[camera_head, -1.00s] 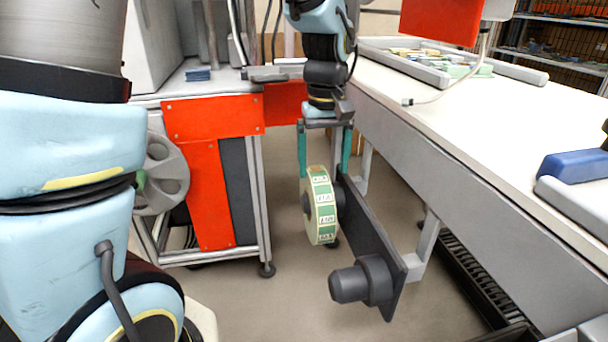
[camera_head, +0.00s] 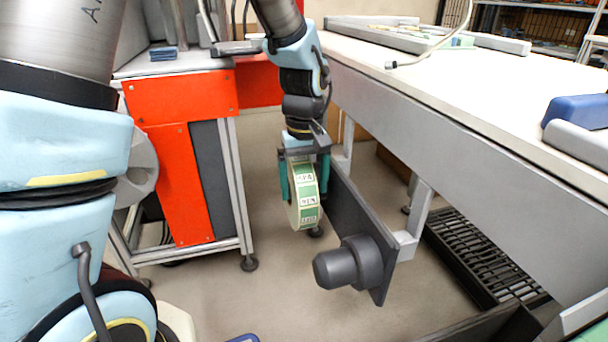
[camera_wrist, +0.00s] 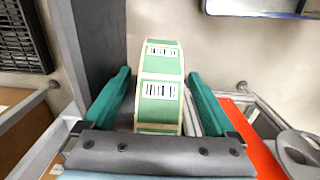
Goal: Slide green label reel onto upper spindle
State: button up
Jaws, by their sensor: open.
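The green label reel (camera_head: 306,215), a pale roll with green printed labels, stands upright beside the upper end of the dark mounting plate (camera_head: 370,245). The upper spindle is hidden by the reel and a finger, so I cannot see how far the reel sits on it. The lower spindle (camera_head: 335,268) is bare. My gripper (camera_head: 304,190) is open, with its green fingers on both sides of the reel's upper part. In the wrist view the reel (camera_wrist: 160,85) lies between the fingers with gaps at both sides, and the plate (camera_wrist: 97,40) rises left of it.
The long white table (camera_head: 440,90) runs along the right, its frame close to the plate. A cabinet with orange panels (camera_head: 190,180) stands at the left, with a grey reel (camera_head: 140,172) beside it. A black slatted crate (camera_head: 485,260) is on the floor at the right.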

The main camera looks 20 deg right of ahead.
jog(key=shift+f, duration=0.3)
grip_shut()
dwell(0.6)
jog(key=shift+r, duration=0.1)
